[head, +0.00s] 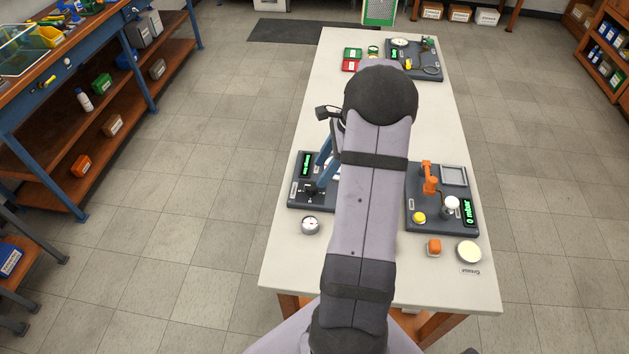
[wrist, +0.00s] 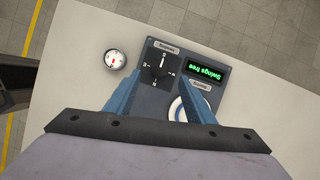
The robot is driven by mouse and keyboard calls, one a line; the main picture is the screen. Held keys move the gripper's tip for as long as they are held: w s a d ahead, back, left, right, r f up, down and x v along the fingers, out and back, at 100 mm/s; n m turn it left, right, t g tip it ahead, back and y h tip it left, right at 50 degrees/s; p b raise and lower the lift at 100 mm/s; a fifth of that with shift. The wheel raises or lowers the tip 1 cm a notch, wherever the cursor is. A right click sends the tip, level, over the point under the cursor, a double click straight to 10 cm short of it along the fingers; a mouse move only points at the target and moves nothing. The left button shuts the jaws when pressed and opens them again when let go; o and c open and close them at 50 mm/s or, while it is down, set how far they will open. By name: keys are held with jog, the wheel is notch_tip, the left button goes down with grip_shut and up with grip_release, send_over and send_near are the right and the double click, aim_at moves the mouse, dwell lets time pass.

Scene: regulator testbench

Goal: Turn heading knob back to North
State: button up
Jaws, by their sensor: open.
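The heading knob (wrist: 159,68) is a black round dial on a dark panel (wrist: 207,88), with small white letters around it. A pale mark on the knob points toward the top of the wrist view; I cannot read the letters surely. In the head view the knob (head: 311,189) shows at the left panel's front. My gripper (wrist: 161,80) is open, its two blue fingers angled inward over the panel. The fingertips lie on either side just below the knob in the wrist view. I cannot tell whether they touch it.
A green display (wrist: 205,74) reads "Swings free". A round gauge (wrist: 115,59) stands beside the panel. A right panel (head: 443,226) holds an orange fixture (head: 429,178).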

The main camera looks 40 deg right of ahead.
aim_at(312, 185)
jog(key=shift+p+x, duration=0.95)
jog(key=shift+x, duration=2.25)
jog(key=c, duration=1.1)
